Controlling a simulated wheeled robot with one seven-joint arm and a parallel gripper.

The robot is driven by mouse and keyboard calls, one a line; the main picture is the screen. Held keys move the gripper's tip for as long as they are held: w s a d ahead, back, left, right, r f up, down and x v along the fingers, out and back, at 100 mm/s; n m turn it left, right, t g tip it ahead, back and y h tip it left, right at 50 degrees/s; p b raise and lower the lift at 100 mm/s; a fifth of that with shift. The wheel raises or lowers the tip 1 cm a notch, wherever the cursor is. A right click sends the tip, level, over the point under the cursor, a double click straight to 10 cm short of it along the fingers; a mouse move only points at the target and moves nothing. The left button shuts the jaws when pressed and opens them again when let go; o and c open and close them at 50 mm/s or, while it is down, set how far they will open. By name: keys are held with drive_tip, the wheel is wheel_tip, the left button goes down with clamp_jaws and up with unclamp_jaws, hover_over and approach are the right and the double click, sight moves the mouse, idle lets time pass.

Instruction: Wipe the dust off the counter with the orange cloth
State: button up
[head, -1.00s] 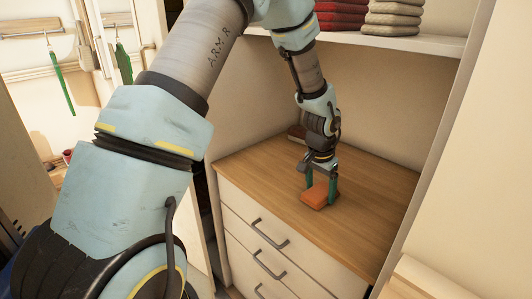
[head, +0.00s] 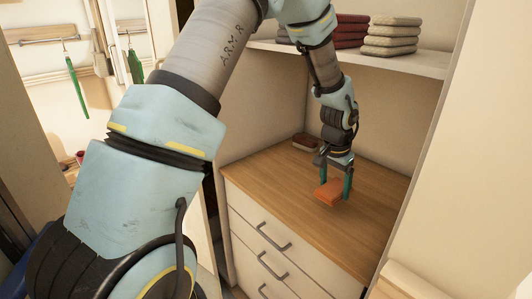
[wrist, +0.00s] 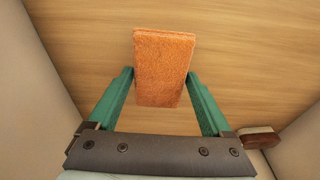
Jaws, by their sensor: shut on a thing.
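The orange cloth (head: 328,193) is a folded block held between the green fingers of my gripper (head: 335,180), low over the wooden counter (head: 270,190). In the wrist view the cloth (wrist: 163,68) sits between the two fingertips of my gripper (wrist: 160,85), with wood grain behind it. I cannot tell whether the cloth touches the counter. No dust can be made out on the visible wood.
A brush (head: 306,142) lies at the counter's back, and it also shows in the wrist view (wrist: 260,138). A shelf (head: 400,58) with folded cloth stacks (head: 392,38) hangs above. Side walls enclose the counter. Drawers (head: 265,245) are below.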

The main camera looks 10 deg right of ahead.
drive_tip(key=shift+r+p, duration=0.5)
drive_tip(key=shift+r, duration=0.55)
